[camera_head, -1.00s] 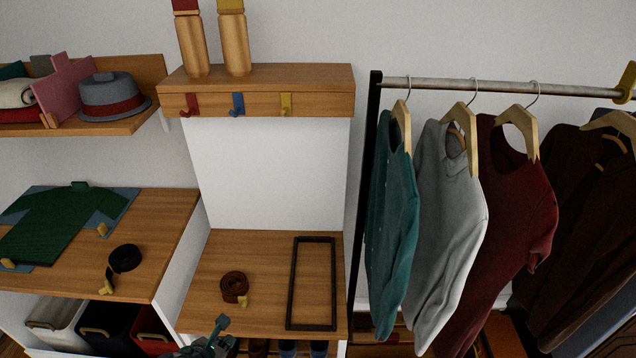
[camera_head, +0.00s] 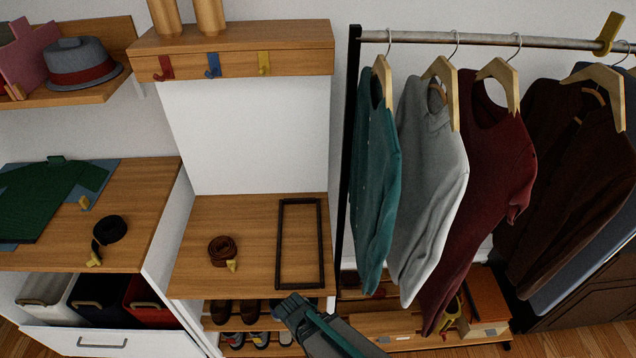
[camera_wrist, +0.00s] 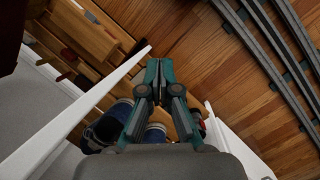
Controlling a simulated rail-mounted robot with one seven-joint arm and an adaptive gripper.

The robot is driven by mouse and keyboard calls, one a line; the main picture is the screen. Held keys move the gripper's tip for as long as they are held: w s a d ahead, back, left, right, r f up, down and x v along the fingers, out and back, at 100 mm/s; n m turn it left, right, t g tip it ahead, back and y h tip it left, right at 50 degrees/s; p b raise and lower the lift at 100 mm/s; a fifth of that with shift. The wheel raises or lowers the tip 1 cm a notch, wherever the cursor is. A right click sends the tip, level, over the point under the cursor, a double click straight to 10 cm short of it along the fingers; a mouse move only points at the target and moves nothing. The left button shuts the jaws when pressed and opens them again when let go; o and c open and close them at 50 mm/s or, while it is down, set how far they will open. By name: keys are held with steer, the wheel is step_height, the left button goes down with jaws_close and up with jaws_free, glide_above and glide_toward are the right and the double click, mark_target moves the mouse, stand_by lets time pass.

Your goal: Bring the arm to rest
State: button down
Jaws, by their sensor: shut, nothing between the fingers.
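My gripper (camera_wrist: 153,88) shows in the wrist view, its teal fingers together and empty. It hangs over the shoe shelves and the wooden floor. In the head view my arm (camera_head: 318,322) reaches in from the bottom middle, in front of the wooden bench top's front edge. The fingertips are hard to make out there. The gripper holds nothing and appears apart from the belt and the frame on the bench.
A coiled brown belt (camera_head: 222,250) and a dark rectangular frame (camera_head: 299,203) lie on the bench. Shoes stand on shelves (camera_head: 228,325) below. Shirts hang from a rail (camera_head: 400,37) at right. A black belt (camera_head: 110,229) lies on the left shelf. Rails (camera_wrist: 275,35) cross the floor.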

steer(key=s+d+f+m+g+y, duration=0.1)
steer(key=s+d+f+m+g, duration=0.1)
steer(key=s+d+f+m, duration=0.2)
steer(key=s+d+f+m+g+y, duration=0.2)
steer(key=s+d, duration=0.6)
steer(key=d, duration=0.5)
step_height(320, 180, down, 2)
steer(key=m+g, duration=0.1)
steer(key=m, duration=0.2)
steer(key=shift+s+d, duration=0.15)
steer(key=shift+s, duration=0.15)
